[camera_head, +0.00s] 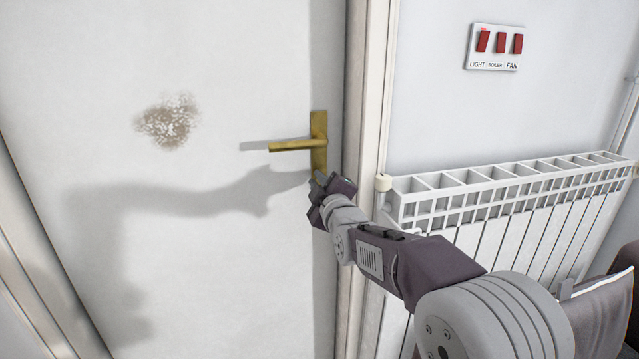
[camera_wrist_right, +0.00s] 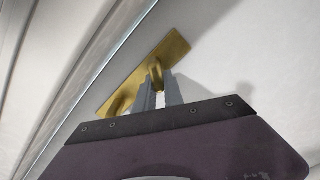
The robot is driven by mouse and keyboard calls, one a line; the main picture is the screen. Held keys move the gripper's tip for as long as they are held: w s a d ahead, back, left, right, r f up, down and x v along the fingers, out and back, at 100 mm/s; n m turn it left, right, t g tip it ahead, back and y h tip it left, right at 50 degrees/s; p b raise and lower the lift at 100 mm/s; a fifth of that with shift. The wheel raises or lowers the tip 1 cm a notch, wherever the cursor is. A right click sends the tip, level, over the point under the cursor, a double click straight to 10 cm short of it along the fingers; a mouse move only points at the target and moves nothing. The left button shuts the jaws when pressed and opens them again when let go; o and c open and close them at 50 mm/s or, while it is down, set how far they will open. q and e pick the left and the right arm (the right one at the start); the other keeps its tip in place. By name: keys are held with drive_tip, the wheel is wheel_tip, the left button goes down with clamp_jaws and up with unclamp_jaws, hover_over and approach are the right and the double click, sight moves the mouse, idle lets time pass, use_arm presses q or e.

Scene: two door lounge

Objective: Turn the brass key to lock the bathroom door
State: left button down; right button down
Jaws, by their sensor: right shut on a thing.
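The bathroom door (camera_head: 220,70) is white and looks closed in its frame. A brass handle (camera_head: 292,145) sits level on an upright brass plate (camera_head: 319,128) near the door's right edge. My right gripper (camera_head: 318,182) is at the lower end of this plate. In the right wrist view its two grey fingers (camera_wrist_right: 160,95) are shut on the brass key (camera_wrist_right: 156,73), which stands out from the plate. Only a small part of the key shows between the fingers. In the head view the gripper hides the key. My left gripper is not in view.
A white radiator (camera_head: 490,205) stands on the wall right of the door frame, close to my right arm. A switch panel (camera_head: 494,47) with red switches marked LIGHT, BOILER and FAN is above it. A brown stain (camera_head: 167,122) marks the door. A cushioned seat edge shows at lower right.

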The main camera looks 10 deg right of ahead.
drive_tip(key=n, duration=0.4)
drive_tip(key=shift+a+f+n, duration=0.15)
drive_tip(key=shift+f+n, duration=0.15)
drive_tip(key=shift+f, duration=0.1)
idle(0.4)
drive_tip(key=c, duration=1.4)
unclamp_jaws()
drive_tip(key=shift+c, duration=0.2)
drive_tip(key=s+p, duration=0.1)
drive_tip(key=s, duration=0.8)
